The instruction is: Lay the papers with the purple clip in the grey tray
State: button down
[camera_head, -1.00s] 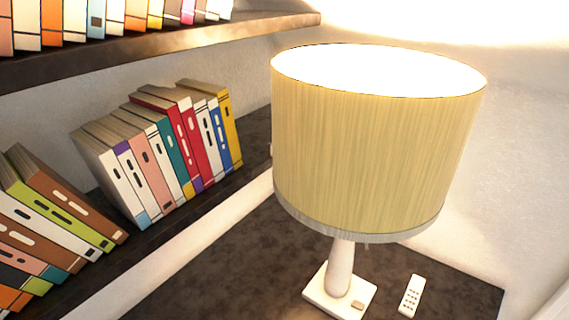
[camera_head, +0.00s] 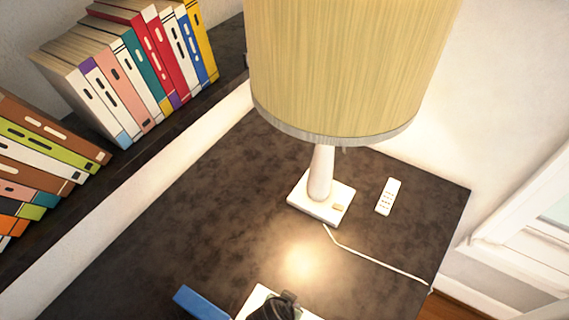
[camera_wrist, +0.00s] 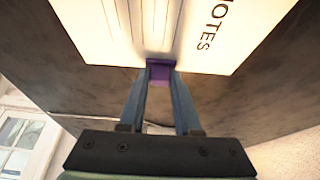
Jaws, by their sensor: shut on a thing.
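In the wrist view, the papers (camera_wrist: 100,25) are white sheets with the printed word NOTES, held at their near edge by a small purple clip (camera_wrist: 160,71). My gripper (camera_wrist: 160,80) has its two blue fingers shut on the purple clip, with the papers reaching out beyond the fingertips. In the head view, a white sheet (camera_head: 255,298) shows at the bottom edge with a dark thing over it. I cannot tell whether these are the held papers and my gripper. No grey tray can be made out in either view.
A lamp (camera_head: 340,75) stands on the dark tabletop (camera_head: 190,215) beside a white remote (camera_head: 388,196); its cord (camera_head: 380,262) runs right. A blue thing (camera_head: 200,303) lies at the bottom edge. Books (camera_head: 130,75) fill the left shelf. The tabletop left of the lamp is clear.

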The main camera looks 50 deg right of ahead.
aim_at(303, 309)
jog(key=shift+s+d+p, duration=0.15)
jog(key=shift+s+p, duration=0.4)
jog(key=shift+s, duration=1.05)
jog(key=c, duration=0.5)
grip_release()
jog(key=v, duration=1.3)
